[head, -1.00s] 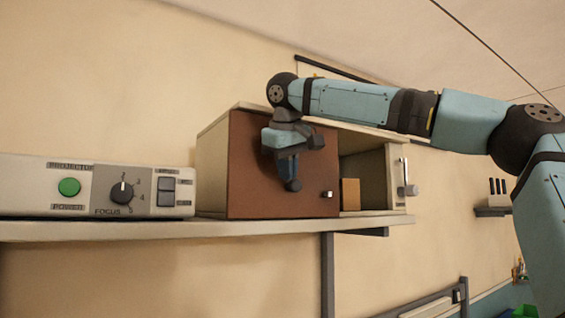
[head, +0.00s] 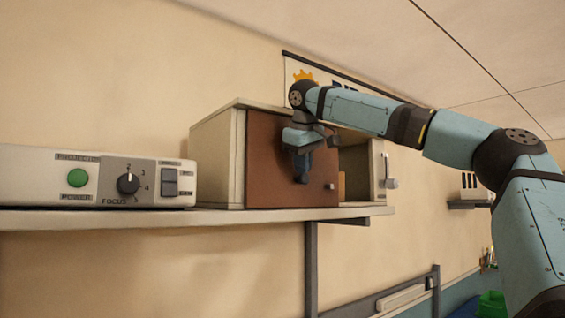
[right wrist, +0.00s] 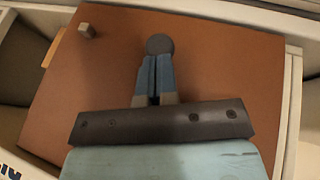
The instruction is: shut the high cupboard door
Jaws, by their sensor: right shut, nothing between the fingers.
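The high cupboard (head: 218,158) is a pale box on the wall shelf. Its brown door (head: 264,165) has a small light knob (head: 330,186) near the lower right corner and stands ajar, with an open gap at its right side. The door fills most of the right wrist view (right wrist: 225,70), with the knob (right wrist: 87,31) at upper left. My right gripper (head: 301,178) is shut and empty in front of the door, left of the knob. Its fingers (right wrist: 153,78) point at the panel; I cannot tell whether they touch it. My left gripper is not in view.
A projector control box (head: 85,180) stands on the shelf (head: 150,218) left of the cupboard. A tan object (head: 341,186) shows inside the gap.

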